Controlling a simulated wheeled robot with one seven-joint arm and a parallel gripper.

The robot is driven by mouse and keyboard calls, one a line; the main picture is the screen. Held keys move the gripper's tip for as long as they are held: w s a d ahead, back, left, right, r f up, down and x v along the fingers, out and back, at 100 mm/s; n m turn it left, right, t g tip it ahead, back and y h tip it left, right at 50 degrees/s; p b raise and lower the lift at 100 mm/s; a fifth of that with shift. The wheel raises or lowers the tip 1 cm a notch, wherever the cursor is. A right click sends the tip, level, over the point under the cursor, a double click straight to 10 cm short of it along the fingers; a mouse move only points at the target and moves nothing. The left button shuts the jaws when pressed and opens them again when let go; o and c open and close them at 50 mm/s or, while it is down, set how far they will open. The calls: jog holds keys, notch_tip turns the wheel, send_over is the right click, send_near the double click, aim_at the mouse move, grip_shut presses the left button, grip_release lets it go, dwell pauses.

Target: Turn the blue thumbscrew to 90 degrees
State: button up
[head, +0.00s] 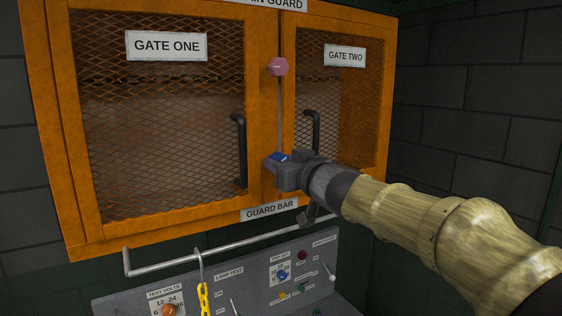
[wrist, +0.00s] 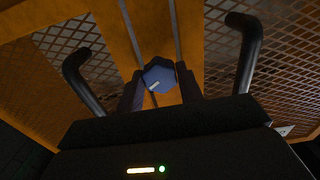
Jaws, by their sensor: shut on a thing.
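The blue thumbscrew (wrist: 160,77) sits on the orange strip between the two gate doors. It is a faceted knob with a small pale mark toward its lower left in the wrist view. In the head view only a blue patch of it (head: 279,157) shows above my gripper. My gripper (head: 277,163) reaches in from the right. In the wrist view its two dark fingers (wrist: 161,90) stand on either side of the thumbscrew and are shut on it.
A pink knob (head: 278,67) sits higher on the same strip. Black door handles stand left (head: 240,150) and right (head: 313,132) of my gripper.

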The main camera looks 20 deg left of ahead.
jog(key=n, duration=1)
jog(key=o, duration=1.1)
jog(key=shift+s+d, duration=0.1)
